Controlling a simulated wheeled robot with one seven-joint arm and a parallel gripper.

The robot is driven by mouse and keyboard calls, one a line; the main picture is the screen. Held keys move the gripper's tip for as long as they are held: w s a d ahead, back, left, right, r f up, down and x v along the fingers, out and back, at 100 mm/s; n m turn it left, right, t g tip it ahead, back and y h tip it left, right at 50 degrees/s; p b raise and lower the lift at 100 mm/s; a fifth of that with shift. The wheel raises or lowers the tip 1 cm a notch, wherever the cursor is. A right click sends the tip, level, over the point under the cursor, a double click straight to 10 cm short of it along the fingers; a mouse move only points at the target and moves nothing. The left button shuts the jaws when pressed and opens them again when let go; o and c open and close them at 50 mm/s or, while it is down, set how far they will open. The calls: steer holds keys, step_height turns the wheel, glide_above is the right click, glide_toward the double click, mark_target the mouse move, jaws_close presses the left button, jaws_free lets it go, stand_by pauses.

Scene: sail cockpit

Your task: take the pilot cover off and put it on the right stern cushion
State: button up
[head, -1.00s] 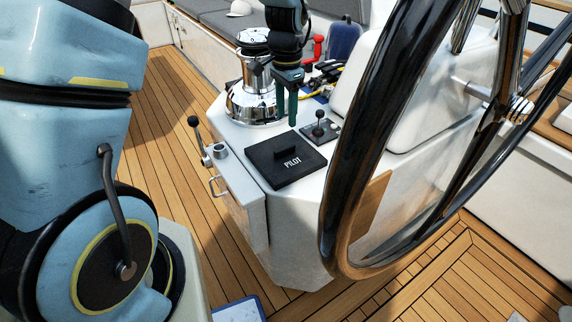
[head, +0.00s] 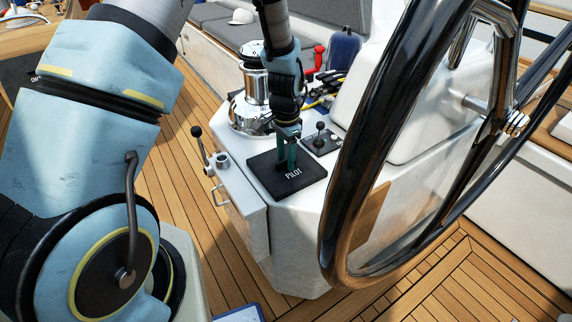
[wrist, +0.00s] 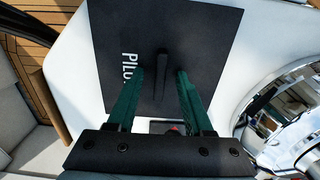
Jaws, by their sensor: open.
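The pilot cover (head: 268,175) is a flat black square marked PILOT, lying on the white console top. In the wrist view the cover (wrist: 215,35) has a raised black handle bar (wrist: 161,80) in its middle. My gripper (head: 287,168) points down over the cover, and its green fingers hide the handle in the head view. In the wrist view my gripper (wrist: 160,73) is open, with one finger on each side of the handle and a gap to both. I cannot tell how far the fingertips are above the cover. I cannot tell which cushion is the right stern one.
A chrome winch (head: 250,95) stands behind the cover. A small black lever (head: 320,135) is just right of it. The large steering wheel (head: 345,180) rises close on the right. Grey cushions with a white cap (head: 242,16) lie at the back.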

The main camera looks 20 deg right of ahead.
jaws_close()
stand_by(0.3)
stand_by(0.3)
